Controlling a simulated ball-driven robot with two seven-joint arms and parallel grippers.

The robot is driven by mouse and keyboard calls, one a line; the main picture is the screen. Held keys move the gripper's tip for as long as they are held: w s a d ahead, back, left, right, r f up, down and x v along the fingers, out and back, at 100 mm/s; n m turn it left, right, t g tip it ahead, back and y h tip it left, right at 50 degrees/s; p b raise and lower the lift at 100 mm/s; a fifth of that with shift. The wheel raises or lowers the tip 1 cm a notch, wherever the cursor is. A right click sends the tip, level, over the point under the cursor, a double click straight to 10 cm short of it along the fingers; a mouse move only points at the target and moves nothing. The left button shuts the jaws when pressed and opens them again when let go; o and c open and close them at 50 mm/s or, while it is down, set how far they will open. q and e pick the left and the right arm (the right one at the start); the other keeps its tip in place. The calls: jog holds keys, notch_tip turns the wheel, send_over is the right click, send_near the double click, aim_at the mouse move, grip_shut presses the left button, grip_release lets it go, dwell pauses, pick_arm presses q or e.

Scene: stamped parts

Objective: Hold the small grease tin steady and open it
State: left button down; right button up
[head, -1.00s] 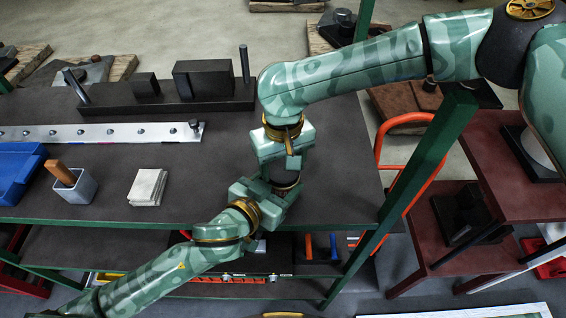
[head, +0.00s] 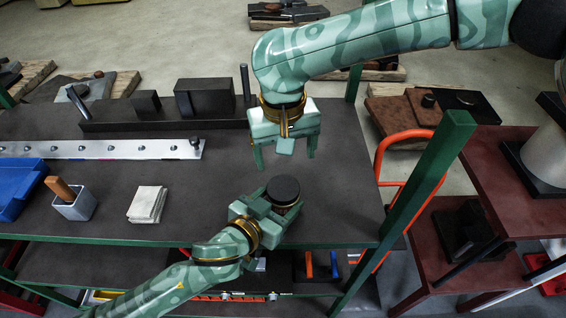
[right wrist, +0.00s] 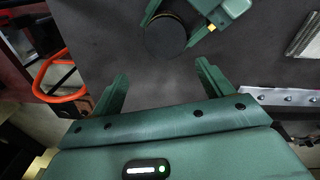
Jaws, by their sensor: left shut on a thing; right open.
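The small grease tin (head: 283,189) shows as a dark round top held upright over the front right of the dark bench. My left gripper (head: 272,205) is shut around it from the lower left. In the right wrist view the tin (right wrist: 166,36) is a dark disc, with a jaw of my left gripper (right wrist: 205,14) beside it. I cannot tell whether the lid is on. My right gripper (head: 285,157) is open and empty, apart from the tin and behind it in the head view. Its two fingers (right wrist: 162,78) frame bare bench in the right wrist view.
A blue bin (head: 22,188), a grey cup with an orange-handled tool (head: 75,205) and a stack of pale cloths (head: 147,204) stand at left. A metal strip (head: 110,149) and dark blocks (head: 205,97) lie behind. A green post (head: 432,175) rises at right.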

aim_at(283, 188)
jog(key=m, duration=0.2)
jog(key=shift+s+r+m, duration=0.2)
jog(key=shift+r+m, duration=0.1)
jog(key=shift+m, duration=0.1)
jog(key=m, duration=0.1)
jog(key=s+m, duration=0.1)
jog(key=m, duration=0.1)
jog(key=shift+a+f+m+g, duration=0.15)
jog(key=shift+f+m+g, duration=0.05)
jog(key=shift+m+g, duration=0.1)
jog(key=shift+f+m, duration=0.15)
jog(key=shift+m, duration=0.25)
notch_tip(283, 188, down, 8)
jog(key=shift+a+r, duration=0.1)
jog(key=shift+r, duration=0.05)
